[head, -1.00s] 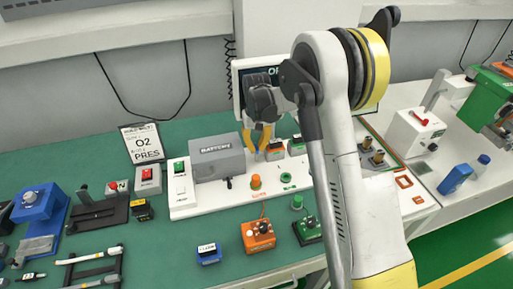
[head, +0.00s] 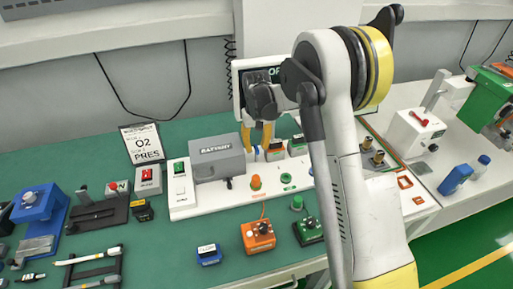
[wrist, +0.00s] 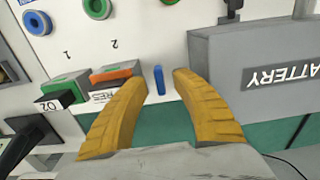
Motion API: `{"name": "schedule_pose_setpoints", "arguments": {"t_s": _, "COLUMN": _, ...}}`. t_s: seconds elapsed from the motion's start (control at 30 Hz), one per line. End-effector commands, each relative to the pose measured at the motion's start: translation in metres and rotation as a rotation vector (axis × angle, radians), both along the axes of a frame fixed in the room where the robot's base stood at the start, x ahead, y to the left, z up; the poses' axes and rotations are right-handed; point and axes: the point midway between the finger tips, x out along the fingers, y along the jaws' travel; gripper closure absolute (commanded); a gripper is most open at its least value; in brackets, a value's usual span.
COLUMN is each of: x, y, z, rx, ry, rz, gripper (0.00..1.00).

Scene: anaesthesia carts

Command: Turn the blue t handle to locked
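The blue t handle (wrist: 159,80) shows in the wrist view as a short narrow blue bar on the white panel (wrist: 155,40). It stands between the tips of my gripper (wrist: 161,79), with a gap on each side. My gripper's yellow fingers are open and straddle it without visible contact. In the head view my gripper (head: 257,146) points down at the panel, just right of the grey battery box. The handle is mostly hidden there by the fingers. I cannot read a locked mark beside it.
The grey battery box (wrist: 255,70) stands close to the right finger in the wrist view. A green-topped block (wrist: 68,88) and an orange-topped block (wrist: 112,76) are close to the left finger.

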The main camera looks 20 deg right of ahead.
Motion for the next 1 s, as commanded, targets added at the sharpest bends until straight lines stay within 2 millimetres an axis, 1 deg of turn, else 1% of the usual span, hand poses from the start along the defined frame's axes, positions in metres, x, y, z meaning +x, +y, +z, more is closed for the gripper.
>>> {"name": "schedule_pose_setpoints", "arguments": {"t_s": 0.3, "x": -0.001, "y": 0.0, "z": 0.068, "rx": 0.0, "ry": 0.0, "rz": 0.0, "gripper": 0.68}}
{"name": "schedule_pose_setpoints", "arguments": {"t_s": 0.4, "x": -0.001, "y": 0.0, "z": 0.087, "rx": 0.0, "ry": 0.0, "rz": 0.0, "gripper": 0.68}}
{"name": "schedule_pose_setpoints", "arguments": {"t_s": 0.5, "x": 0.0, "y": 0.0, "z": 0.101, "rx": 0.0, "ry": 0.0, "rz": 0.0, "gripper": 0.68}}
{"name": "schedule_pose_setpoints", "arguments": {"t_s": 0.67, "x": -0.001, "y": 0.0, "z": 0.111, "rx": 0.0, "ry": 0.0, "rz": 0.0, "gripper": 0.68}}
{"name": "schedule_pose_setpoints", "arguments": {"t_s": 1.0, "x": 0.0, "y": 0.0, "z": 0.112, "rx": 0.0, "ry": 0.0, "rz": 0.0, "gripper": 0.68}}
